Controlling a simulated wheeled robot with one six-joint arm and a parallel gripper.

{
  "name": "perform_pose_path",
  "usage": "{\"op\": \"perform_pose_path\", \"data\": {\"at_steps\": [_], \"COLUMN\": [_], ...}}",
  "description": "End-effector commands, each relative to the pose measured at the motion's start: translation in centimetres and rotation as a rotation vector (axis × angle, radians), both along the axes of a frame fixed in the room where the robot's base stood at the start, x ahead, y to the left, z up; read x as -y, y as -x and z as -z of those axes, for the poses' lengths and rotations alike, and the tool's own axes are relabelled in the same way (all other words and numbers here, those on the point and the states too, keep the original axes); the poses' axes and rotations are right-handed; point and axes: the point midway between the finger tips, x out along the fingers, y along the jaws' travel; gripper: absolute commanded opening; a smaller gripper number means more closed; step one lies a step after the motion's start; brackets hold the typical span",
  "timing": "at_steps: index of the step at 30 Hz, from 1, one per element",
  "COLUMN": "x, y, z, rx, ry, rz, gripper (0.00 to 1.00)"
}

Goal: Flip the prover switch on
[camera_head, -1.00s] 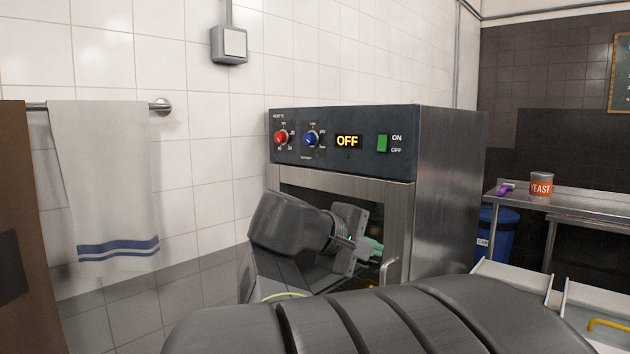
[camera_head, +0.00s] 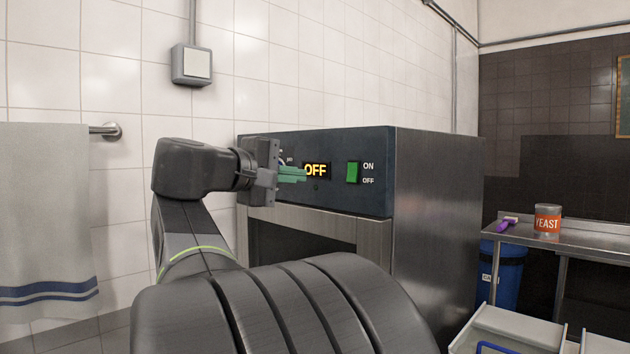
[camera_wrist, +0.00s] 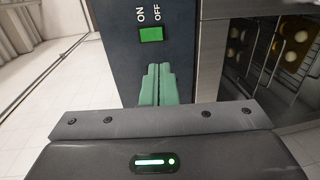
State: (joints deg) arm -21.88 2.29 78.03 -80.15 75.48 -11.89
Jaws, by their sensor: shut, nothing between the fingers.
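The prover (camera_head: 430,190) is a steel cabinet with a dark control panel. Its green switch (camera_head: 352,172) sits beside ON and OFF labels, and the display (camera_head: 316,170) reads OFF. The switch also shows in the wrist view (camera_wrist: 151,34). My gripper (camera_head: 304,175) has green fingers, shut and empty, in front of the panel to the left of the switch in the head view. In the wrist view, the fingertips (camera_wrist: 159,68) point toward the panel below the switch and appear apart from it. The panel's knobs are mostly hidden behind my gripper.
The prover's opening (camera_head: 300,243) lies below the panel, and racks with round dough pieces (camera_wrist: 288,45) show in the wrist view. A towel (camera_head: 45,210) hangs at left. A steel table (camera_head: 590,237) at right holds a yeast can (camera_head: 547,220) and a purple-handled tool (camera_head: 507,224).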

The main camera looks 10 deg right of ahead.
Motion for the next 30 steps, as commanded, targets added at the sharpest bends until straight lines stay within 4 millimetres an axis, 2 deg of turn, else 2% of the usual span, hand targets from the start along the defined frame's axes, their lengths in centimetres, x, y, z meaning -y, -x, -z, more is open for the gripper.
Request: {"op": "perform_pose_path", "data": {"at_steps": [8, 24, 30], "x": [1.8, 8.9, 10.5], "y": [-1.3, -6.8, -8.2], "z": [0.2, 1.2, 1.5], "rx": [-0.003, -0.003, -0.002], "ry": [0.001, 0.000, 0.001], "rz": [0.005, 0.005, 0.002], "gripper": [0.00, 0.00, 0.00]}}
